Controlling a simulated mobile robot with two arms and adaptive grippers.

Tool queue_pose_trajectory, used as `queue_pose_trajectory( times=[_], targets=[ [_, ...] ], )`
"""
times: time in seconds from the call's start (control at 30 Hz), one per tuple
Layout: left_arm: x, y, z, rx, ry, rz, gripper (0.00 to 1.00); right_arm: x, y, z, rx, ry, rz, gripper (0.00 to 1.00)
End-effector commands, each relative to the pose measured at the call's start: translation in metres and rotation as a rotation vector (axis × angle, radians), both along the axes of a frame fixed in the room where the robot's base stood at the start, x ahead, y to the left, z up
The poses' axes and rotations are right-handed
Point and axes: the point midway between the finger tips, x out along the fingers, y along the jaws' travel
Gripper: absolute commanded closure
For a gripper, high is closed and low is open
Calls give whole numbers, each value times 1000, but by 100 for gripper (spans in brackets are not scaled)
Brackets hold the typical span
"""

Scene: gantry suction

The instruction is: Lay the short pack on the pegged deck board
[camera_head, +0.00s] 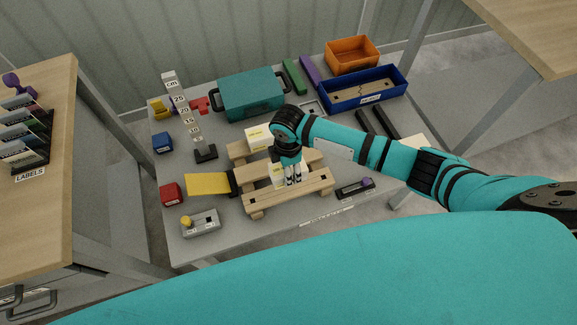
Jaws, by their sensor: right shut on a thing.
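A small wooden pallet with several deck boards lies on the grey table. Its front deck board (272,201) shows small dark spots near its ends, which look like pegs. My right gripper (293,180) points down over the pallet, just behind the front board. It is shut on a pale pack with a yellow label, the short pack (277,174), which stands upright beside the fingers and is partly hidden by them. I cannot tell whether the pack touches the wood. Another pale pack (258,137) lies on the rear board. My left gripper is not in view.
A teal case (250,94), a blue bin (372,92) and an orange bin (352,53) stand at the back. A yellow plate (207,184) and a grey button box (201,223) lie front left.

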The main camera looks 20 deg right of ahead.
Motion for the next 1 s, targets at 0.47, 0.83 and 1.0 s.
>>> queue_pose_trajectory(
  times=[0.47, 0.83, 1.0],
  targets=[
    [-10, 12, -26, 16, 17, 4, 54, 0, 0, -43, -1, 0, -1, 85],
    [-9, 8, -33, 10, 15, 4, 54, 0, 0, -58, 0, -1, 0, 85],
    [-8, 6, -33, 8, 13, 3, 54, 0, 0, -58, 0, -1, 0, 85]
  ],
)
